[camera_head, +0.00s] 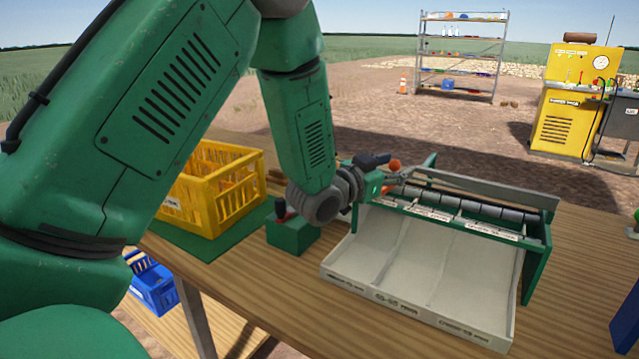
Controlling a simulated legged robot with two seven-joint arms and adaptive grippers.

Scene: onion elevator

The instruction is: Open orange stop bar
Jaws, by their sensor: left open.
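My left arm comes in from the left, and its open left gripper (383,177) is at the left end of the elevator's green frame (535,262). An orange knob (394,165) shows right at the fingers, and an orange-red piece lies just beside it. I take these for part of the orange stop bar; the rest of it is hidden or too small to make out. I cannot tell whether the fingers touch it. Grey rollers (480,209) run across the frame above a pale tray (420,262) with three lanes, which look empty. My right gripper is not in view.
A yellow crate (228,191) stands on a green mat (190,240) at the table's left. A green box with a red knob (290,236) sits between crate and tray. A blue crate (152,285) is lower down.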

